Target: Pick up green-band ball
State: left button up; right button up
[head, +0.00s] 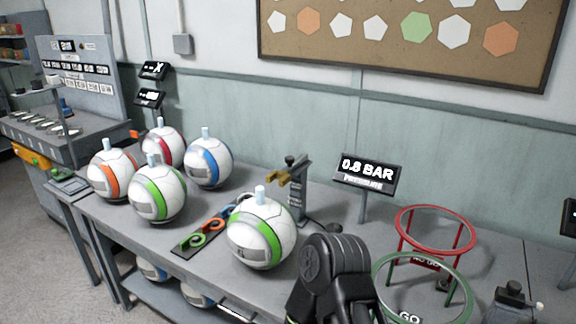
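Two white balls have green bands. One green-band ball (262,240) stands alone near the front middle of the bench, with a pale plug on top. The other green-band ball (157,193) stands in the group at the left. A dark arm of mine, probably the right, rises from the bottom edge just right of the nearer green-band ball. Its gripper fingers cannot be made out. No gripper is seen holding either ball. My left gripper is not in view.
Orange-band (105,178), red-band (168,143) and blue-band (205,165) balls crowd the bench's left. A post with a tan clamp (291,177) stands behind the nearer ball. A 0.8 BAR display (367,174), red ring (434,211) and green ring (460,270) stand right.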

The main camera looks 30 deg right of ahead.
aim_at(262, 230)
jog(key=i+j, duration=0.9)
jog(key=z, duration=2.65)
